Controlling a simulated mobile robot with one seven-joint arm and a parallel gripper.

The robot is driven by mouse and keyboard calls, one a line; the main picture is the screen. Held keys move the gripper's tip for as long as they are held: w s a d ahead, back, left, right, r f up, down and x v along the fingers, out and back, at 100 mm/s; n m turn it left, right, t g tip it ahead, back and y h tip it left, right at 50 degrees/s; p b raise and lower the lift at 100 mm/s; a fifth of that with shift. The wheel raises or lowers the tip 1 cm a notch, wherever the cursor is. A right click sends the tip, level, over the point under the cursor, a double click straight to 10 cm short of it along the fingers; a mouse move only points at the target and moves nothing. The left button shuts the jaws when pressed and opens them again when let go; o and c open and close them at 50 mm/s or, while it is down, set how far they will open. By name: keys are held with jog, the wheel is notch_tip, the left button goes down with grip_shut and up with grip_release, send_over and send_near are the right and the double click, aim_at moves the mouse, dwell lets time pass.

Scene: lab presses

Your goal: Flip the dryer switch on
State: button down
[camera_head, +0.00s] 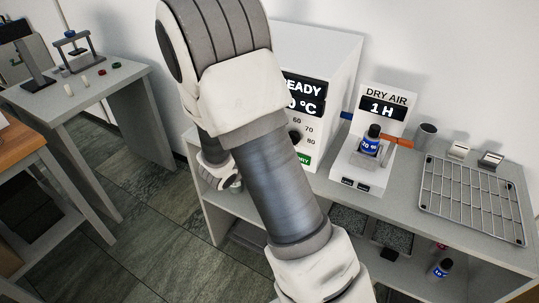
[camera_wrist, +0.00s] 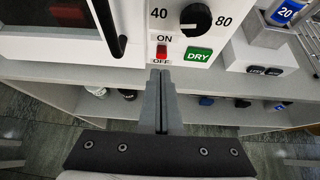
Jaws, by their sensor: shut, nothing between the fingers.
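The dryer (camera_head: 325,62) is a white box on a grey bench, partly hidden behind my arm in the head view. Its display reads "READY" with a °C reading below, partly cut off. In the wrist view, the small red dryer switch (camera_wrist: 162,52) sits on the front panel between an ON label above and an OFF label below. I cannot tell which way it is tipped. My gripper (camera_wrist: 160,73) is shut and empty, its fingertips just below the switch in the picture; I cannot tell whether they touch the panel. In the head view my arm hides the switch.
Right of the switch are a green DRY label (camera_wrist: 198,55) and, above it, a black knob (camera_wrist: 196,18). A dark door handle (camera_wrist: 106,28) is on the left. A dry air unit (camera_head: 384,98) holding a bottle and a wire rack (camera_head: 472,199) stand right of the dryer.

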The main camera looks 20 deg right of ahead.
jog(key=shift+p+v, duration=0.5)
jog(key=shift+v, duration=0.75)
jog(key=shift+r, duration=0.1)
jog(key=s+d+r+m+g+y, duration=0.1)
jog(key=s+d+r+m+g, duration=0.25)
jog(key=s+r+m, duration=0.95)
jog(key=s+a+r+m+t+y, duration=0.2)
jog(key=s+a+r+m+y, duration=0.6)
jog(key=s+a+m, duration=0.3)
jog(key=shift+s+a+m, duration=0.25)
jog(key=shift+a+m, duration=0.25)
jog(key=shift+m, duration=0.4)
